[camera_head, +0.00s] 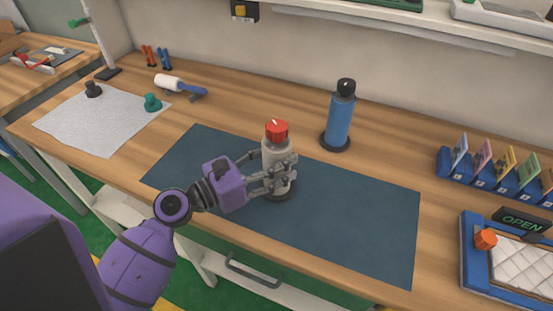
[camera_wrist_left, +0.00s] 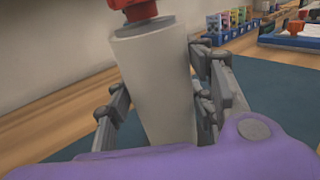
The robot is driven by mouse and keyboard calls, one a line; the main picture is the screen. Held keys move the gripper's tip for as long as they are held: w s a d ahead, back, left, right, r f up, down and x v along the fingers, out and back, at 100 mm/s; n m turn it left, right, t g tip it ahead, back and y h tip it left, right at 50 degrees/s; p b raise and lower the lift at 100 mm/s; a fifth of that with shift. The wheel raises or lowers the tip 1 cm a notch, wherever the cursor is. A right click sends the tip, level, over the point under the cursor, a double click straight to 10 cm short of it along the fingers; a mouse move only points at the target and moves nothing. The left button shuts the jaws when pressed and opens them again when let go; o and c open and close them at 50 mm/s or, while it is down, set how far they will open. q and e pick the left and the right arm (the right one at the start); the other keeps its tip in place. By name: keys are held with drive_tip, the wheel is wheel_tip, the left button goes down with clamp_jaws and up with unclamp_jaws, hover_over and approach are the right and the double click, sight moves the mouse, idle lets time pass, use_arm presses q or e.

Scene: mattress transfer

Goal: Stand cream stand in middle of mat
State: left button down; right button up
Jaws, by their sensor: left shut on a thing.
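The cream stand (camera_head: 272,153) is a pale upright cylinder with a red top (camera_head: 276,131) and a dark round base. It is upright near the middle of the dark blue mat (camera_head: 350,222). My left gripper (camera_head: 283,176) is shut on the cream stand, with fingers on both sides of its body. In the left wrist view the cream stand (camera_wrist_left: 158,80) fills the space between the fingers, and its base is hidden. I cannot tell whether the base touches the mat. My right gripper is not in view.
A blue bottle-like stand (camera_head: 339,118) with a black top is upright behind the mat. A grey mat (camera_head: 90,125) with small knobs lies at the left. A blue card rack (camera_head: 490,180) and blue-edged tray (camera_head: 472,262) are at the right. The mat's right part is clear.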

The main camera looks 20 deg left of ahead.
use_arm(q)
drive_tip(key=c, duration=1.2)
unclamp_jaws()
drive_tip(key=shift+f, duration=0.15)
drive_tip(key=shift+o, duration=1.9)
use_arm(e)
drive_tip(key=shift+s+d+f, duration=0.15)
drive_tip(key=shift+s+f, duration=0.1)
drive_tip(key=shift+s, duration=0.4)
use_arm(q)
drive_tip(key=shift+r, duration=0.25)
drive_tip(key=b+v, duration=0.2)
drive_tip(key=v, duration=1)
drive_tip(key=shift+b, duration=0.4)
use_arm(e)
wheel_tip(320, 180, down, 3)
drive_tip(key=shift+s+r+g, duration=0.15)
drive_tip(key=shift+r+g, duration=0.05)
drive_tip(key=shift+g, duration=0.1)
